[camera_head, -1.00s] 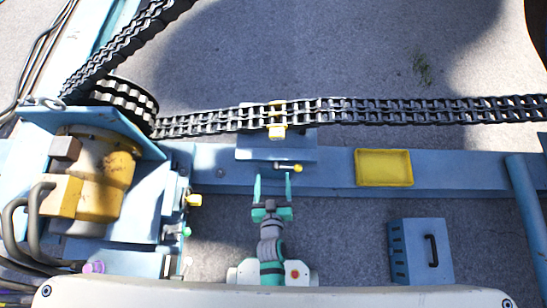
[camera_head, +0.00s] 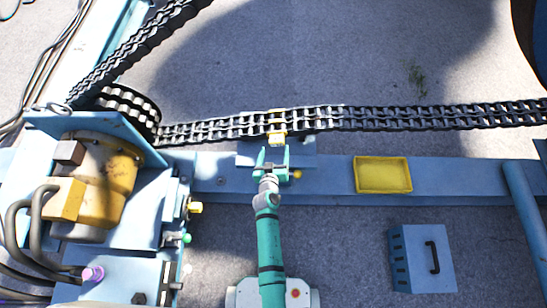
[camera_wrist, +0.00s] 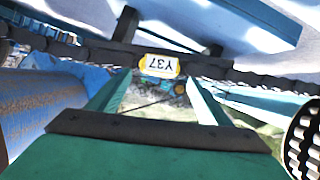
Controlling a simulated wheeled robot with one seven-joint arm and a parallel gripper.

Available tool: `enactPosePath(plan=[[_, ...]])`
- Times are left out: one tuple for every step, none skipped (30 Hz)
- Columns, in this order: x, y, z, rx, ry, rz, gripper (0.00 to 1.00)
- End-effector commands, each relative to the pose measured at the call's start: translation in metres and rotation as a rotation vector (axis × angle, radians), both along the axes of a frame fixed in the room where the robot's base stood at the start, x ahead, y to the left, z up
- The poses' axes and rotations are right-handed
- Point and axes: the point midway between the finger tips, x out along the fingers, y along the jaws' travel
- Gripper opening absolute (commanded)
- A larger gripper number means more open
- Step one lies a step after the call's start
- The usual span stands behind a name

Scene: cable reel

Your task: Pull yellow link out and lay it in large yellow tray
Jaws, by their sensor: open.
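The yellow link (camera_head: 277,121) sits in the dark chain (camera_head: 390,115), with a small tab hanging on the near side. In the wrist view the yellow link (camera_wrist: 159,66) shows a label that reads Y37 upside down, just beyond my fingertips. My gripper (camera_head: 273,152) is open and empty, its two fingers pointing at the link from the near side, a little short of it. It also shows in the wrist view (camera_wrist: 160,85), with the link between and beyond the fingers. The large yellow tray (camera_head: 384,188) lies empty on the blue beam to the right.
A yellow-ended pin (camera_head: 297,174) is close to the right of my gripper. A blue box with a black handle (camera_head: 424,257) stands at the lower right. A yellow motor (camera_head: 100,185) fills the left. The blue beam (camera_head: 460,180) is bare right of the tray.

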Motion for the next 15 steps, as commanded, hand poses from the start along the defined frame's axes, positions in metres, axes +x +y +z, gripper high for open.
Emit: enactPosePath(plan=[[0.01, 0.0, -0.003, 0.0, -0.001, 0.0, 0.72], [0.014, -0.001, -0.005, 0.0, -0.001, 0.001, 0.72], [0.021, -0.002, -0.007, 0.0, -0.001, 0.0, 0.72], [0.025, -0.002, -0.009, 0.0, -0.001, 0.0, 0.72], [0.03, -0.003, -0.011, -0.001, -0.001, 0.0, 0.72], [0.035, -0.004, -0.013, -0.001, 0.0, -0.001, 0.72], [0.039, -0.004, -0.015, 0.0, -0.001, 0.0, 0.72], [0.043, -0.004, -0.016, 0.0, -0.001, 0.001, 0.72], [0.048, -0.004, -0.018, 0.0, -0.001, 0.001, 0.72], [0.051, -0.005, -0.02, -0.001, -0.001, 0.002, 0.72], [0.054, -0.005, -0.021, -0.002, -0.001, 0.001, 0.72], [0.057, -0.005, -0.023, -0.001, 0.0, 0.0, 0.72], [0.06, -0.006, -0.024, 0.0, 0.0, 0.0, 0.72], [0.062, -0.006, -0.024, 0.0, -0.001, 0.0, 0.72], [0.064, -0.006, -0.025, -0.001, -0.001, 0.002, 0.72]])
